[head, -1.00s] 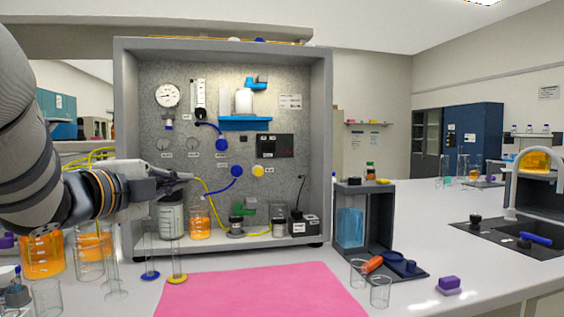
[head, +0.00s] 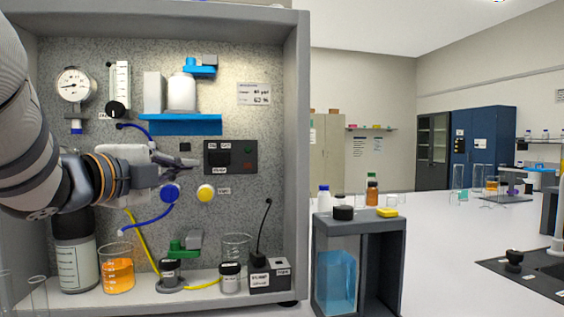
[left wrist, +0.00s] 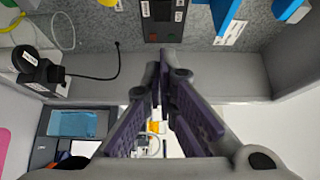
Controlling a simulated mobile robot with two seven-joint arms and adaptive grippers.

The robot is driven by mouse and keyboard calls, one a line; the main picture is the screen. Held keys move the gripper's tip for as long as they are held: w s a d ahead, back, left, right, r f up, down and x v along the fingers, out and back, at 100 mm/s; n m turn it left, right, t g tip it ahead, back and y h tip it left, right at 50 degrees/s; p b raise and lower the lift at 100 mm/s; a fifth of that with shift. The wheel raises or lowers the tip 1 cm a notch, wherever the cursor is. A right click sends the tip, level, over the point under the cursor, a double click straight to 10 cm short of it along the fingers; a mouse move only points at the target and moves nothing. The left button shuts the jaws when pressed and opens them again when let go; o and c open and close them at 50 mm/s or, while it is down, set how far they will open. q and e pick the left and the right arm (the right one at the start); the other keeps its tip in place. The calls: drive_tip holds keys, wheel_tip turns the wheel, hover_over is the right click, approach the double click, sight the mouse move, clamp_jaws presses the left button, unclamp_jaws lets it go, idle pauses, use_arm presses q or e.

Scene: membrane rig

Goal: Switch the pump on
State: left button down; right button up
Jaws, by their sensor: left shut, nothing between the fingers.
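A dark control panel (head: 231,157) with a black block on its left part and small green and red buttons on its right side is mounted on the speckled back wall of the rig. Its labels are too small to read surely. It also shows at the top of the left wrist view (left wrist: 163,20), upside down. My left gripper (head: 192,163) is shut and empty, a little left of the panel in the head view. Its fingertips (left wrist: 163,68) meet below the panel in the left wrist view and appear apart from it. My right gripper is out of view.
A blue shelf (head: 181,125) with white containers is above my left gripper. Blue and yellow round knobs (head: 206,193) sit below. A small grey box (head: 269,276) with a black cable, an orange beaker (head: 118,276) and jars stand on the rig floor. The rig's side wall (head: 296,150) is at the right.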

use_arm(q)
approach(224, 160)
drive_tip(key=d, duration=0.3)
drive_tip(key=w, duration=0.1)
drive_tip(key=w+a, duration=0.1)
drive_tip(key=w, duration=0.1)
drive_tip(key=w+b, duration=0.1)
drive_tip(key=shift+w+a+f, duration=0.1)
drive_tip(key=shift+w+a, duration=0.15)
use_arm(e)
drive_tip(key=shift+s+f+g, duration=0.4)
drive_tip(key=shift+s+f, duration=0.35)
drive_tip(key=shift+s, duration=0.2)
